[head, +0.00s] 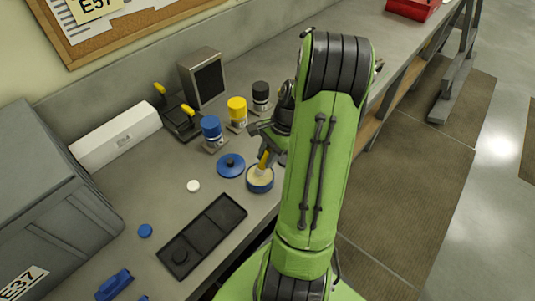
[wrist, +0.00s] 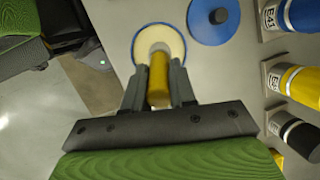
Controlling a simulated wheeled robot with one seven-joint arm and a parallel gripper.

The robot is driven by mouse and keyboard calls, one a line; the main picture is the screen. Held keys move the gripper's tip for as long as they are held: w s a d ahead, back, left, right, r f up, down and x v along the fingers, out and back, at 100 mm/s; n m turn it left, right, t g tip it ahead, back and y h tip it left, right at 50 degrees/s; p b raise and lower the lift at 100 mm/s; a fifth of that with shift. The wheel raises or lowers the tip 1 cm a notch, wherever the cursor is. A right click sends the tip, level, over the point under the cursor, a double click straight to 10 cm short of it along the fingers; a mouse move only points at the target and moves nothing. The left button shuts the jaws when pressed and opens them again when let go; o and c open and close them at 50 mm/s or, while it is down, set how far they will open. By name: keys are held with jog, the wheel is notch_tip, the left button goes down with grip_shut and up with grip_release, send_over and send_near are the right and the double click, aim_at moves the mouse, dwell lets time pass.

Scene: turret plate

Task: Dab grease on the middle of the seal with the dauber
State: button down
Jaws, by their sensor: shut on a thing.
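My gripper (wrist: 158,90) is shut on the yellow handle of the dauber (wrist: 158,72), between its two dark fingers. The dauber (head: 263,160) reaches down to an open blue tin (head: 260,186) of cream-coloured grease. In the wrist view its pale head is over the grease (wrist: 142,52); I cannot tell how deep it sits. In the head view my gripper (head: 264,138) is just above the tin, partly behind my arm. A dark round piece (head: 180,257), perhaps the seal, lies in the near end of a black tray (head: 205,236).
A blue lid with a black knob (head: 231,165) lies left of the tin. Blue (head: 211,128), yellow (head: 237,108) and black (head: 261,92) containers stand behind. A white disc (head: 193,186) and a blue disc (head: 145,231) lie on the bench. A grey bin (head: 40,190) stands left.

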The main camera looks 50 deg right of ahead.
jog(key=shift+s+f, duration=0.1)
jog(key=shift+f, duration=0.5)
dwell(1.3)
notch_tip(320, 180, up, 7)
jog(key=p, duration=0.6)
jog(key=shift+r+p, duration=0.2)
jog(key=shift+p, duration=0.15)
jog(key=shift+f, duration=0.15)
jog(key=shift+f, duration=0.1)
